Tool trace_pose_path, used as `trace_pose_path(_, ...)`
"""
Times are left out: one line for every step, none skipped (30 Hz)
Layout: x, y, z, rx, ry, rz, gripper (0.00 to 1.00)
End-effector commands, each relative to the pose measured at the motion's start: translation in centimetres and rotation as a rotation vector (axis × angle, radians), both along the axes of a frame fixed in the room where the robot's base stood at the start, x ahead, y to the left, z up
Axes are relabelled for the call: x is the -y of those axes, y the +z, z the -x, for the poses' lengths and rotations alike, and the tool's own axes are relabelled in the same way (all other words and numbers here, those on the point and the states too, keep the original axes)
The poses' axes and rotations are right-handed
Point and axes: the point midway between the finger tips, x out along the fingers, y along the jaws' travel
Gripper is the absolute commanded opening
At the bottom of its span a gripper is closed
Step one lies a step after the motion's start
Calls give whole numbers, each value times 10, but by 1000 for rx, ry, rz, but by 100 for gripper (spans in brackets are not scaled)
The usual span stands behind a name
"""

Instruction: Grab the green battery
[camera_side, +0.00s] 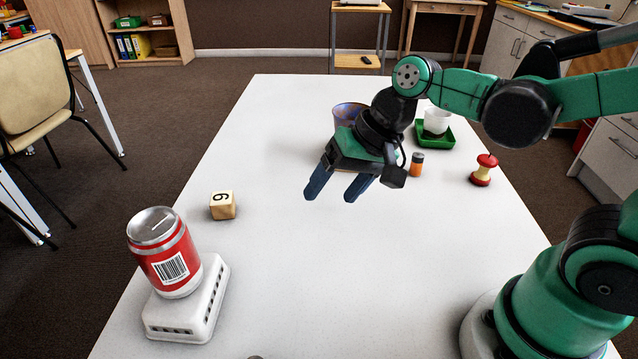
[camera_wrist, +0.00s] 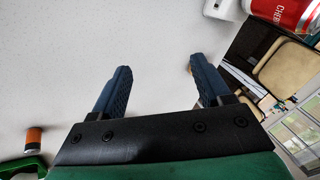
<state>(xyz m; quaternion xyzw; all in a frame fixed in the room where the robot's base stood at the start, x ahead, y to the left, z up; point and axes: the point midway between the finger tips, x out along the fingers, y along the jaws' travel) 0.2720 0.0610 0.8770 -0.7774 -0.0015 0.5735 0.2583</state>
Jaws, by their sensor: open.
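A small upright battery (camera_side: 417,165) with an orange body and a dark grey end stands on the white table, right of my gripper in the side view. It also shows at the lower left of the wrist view (camera_wrist: 33,139). I see no green battery in either view. My gripper (camera_side: 330,196) is above the middle of the table, its blue fingers apart and pointing down toward the left. In the wrist view my gripper (camera_wrist: 159,66) is open, with only bare table between the fingers. The battery is outside the fingers and apart from them.
A green tray (camera_side: 450,146) holds a white cup (camera_side: 437,120). An apple core (camera_side: 483,170) stands right. A numbered wooden cube (camera_side: 222,206) and a red can (camera_side: 166,252) on a white box (camera_side: 212,290) stand left.

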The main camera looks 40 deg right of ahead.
Motion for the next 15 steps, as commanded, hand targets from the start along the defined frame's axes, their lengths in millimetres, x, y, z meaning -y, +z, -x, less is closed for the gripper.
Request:
trace_pose_path(-14, -4, -4, -76, -34, -80, 71)
trace_pose_path(-23, -7, -5, -129, -58, -131, 71)
trace_pose_path(-34, -11, -7, -201, -88, -196, 71)
trace_pose_path(-42, -14, -7, -257, -109, -241, 71)
trace_pose_path(-51, -17, -7, -315, -129, -284, 71)
trace_pose_path(-62, -21, -7, -395, -151, -337, 71)
trace_pose_path(-69, -24, -7, -454, -168, -374, 71)
trace_pose_path(-77, -27, -6, -517, -183, -408, 71)
trace_pose_path(-86, -31, -4, -600, -201, -449, 71)
trace_pose_path(-93, -35, -2, -664, -212, -476, 71)
trace_pose_path(-100, -38, 0, -728, -222, -500, 71)
trace_pose_path(-107, -43, 3, -813, -233, -527, 71)
trace_pose_path(-112, -46, 6, -874, -240, -543, 71)
trace_pose_path(-117, -50, 9, -933, -244, -556, 71)
trace_pose_path(-122, -54, 13, -1006, -249, -568, 71)
